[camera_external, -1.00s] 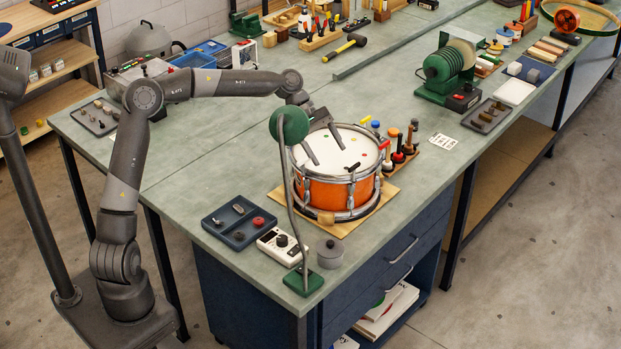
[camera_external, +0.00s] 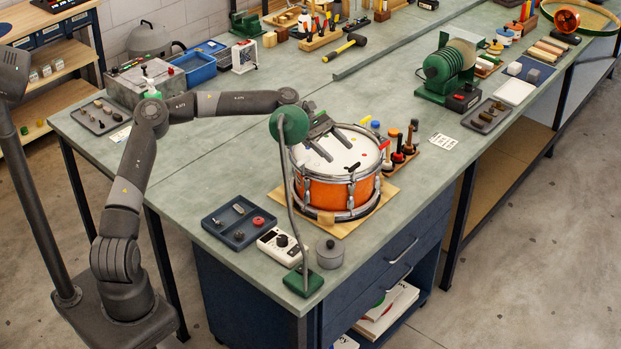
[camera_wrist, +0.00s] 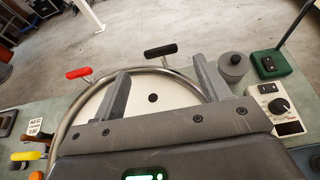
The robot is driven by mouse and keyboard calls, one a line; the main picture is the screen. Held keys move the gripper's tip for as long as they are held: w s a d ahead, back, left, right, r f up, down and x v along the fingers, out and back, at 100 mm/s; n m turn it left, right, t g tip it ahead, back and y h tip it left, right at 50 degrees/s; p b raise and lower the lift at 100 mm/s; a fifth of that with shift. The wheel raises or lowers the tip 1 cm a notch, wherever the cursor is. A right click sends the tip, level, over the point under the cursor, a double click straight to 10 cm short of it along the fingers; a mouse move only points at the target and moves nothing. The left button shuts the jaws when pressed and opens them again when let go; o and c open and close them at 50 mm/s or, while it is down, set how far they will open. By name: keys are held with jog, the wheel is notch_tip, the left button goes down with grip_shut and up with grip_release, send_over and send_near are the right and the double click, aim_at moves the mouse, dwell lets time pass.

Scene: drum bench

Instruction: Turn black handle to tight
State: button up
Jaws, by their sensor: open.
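The black handle (camera_wrist: 160,50) sits at the rim of an orange snare drum (camera_external: 325,193). In the wrist view it lies just beyond the metal hoop, ahead of the gap between my fingers. In the external view the black handle (camera_external: 353,167) shows small at the drum's near edge. My gripper (camera_wrist: 160,68) is open and empty, with its two grey fingers over the white drum head. In the external view my gripper (camera_external: 338,152) points toward the black handle, apart from it. A lamp-like green disc hides part of my wrist.
A red handle (camera_wrist: 79,73) and a yellow one (camera_wrist: 28,155) stand along the same rim. A green-based stand (camera_external: 302,282), grey round pot (camera_external: 329,253), white dial box (camera_external: 281,246) and tray (camera_external: 239,222) are near the drum. Several tools (camera_external: 405,145) stand at its right.

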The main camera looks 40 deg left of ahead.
aim_at(355, 165)
jog(key=x, duration=0.8)
jog(key=c, duration=1)
jog(key=shift+o, duration=0.2)
jog(key=m+g+y, duration=0.1)
jog(key=m+g, duration=0.3)
jog(key=g, duration=0.1)
jog(key=shift+c, duration=0.2)
jog(key=shift+m+g+y, duration=0.9)
jog(key=shift+m+g, duration=0.5)
jog(key=shift+m, duration=0.2)
jog(key=shift+m+g, duration=0.3)
